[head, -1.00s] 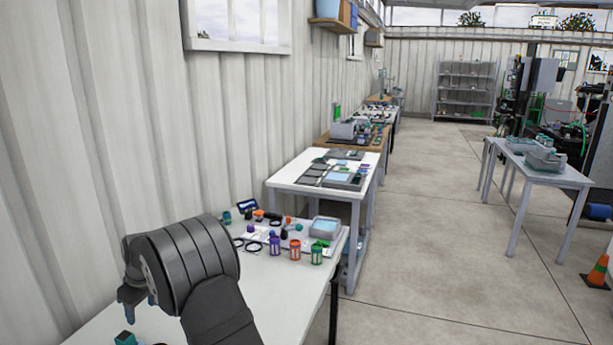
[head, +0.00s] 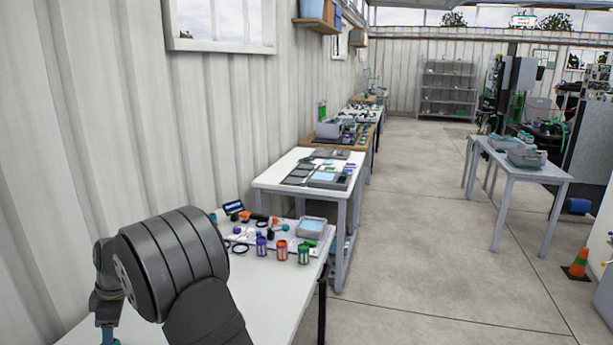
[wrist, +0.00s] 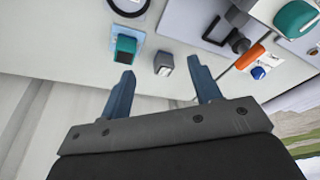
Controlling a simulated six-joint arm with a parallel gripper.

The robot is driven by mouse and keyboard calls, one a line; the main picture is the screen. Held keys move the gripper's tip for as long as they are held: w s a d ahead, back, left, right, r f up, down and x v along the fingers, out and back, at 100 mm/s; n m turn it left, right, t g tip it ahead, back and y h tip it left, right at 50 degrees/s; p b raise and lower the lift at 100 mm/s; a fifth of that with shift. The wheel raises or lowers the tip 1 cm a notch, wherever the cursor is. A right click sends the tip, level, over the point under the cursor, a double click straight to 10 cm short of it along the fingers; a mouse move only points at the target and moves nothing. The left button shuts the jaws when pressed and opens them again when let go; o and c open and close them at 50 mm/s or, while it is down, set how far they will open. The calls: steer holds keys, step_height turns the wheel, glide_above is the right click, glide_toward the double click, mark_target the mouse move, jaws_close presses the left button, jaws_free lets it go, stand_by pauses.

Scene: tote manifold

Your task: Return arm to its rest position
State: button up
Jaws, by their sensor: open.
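My gripper (wrist: 162,92) shows in the wrist view with its two blue-grey fingers spread apart. It is open, with nothing held between the fingers. Beyond the fingertips, a dark grey block (wrist: 164,63) and a teal item on a blue pad (wrist: 125,45) lie on a pale surface, apart from the fingers. In the head view my dark grey arm stands at the lower left over the near white table (head: 262,285). The fingers are mostly hidden there.
Purple (head: 261,245), orange (head: 282,250) and green (head: 303,253) containers stand on the near table beside a grey tray (head: 311,228). The corrugated wall (head: 90,110) is close on the left. An orange cone (head: 578,264) stands on the open floor at right.

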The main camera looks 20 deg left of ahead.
steer(key=s+d+n+g+h, duration=0.1)
steer(key=s+n+h, duration=0.2)
steer(key=s+n, duration=0.95)
steer(key=shift+m, duration=0.85)
steer(key=shift+x, duration=3.55)
steer(key=shift+w, duration=0.1)
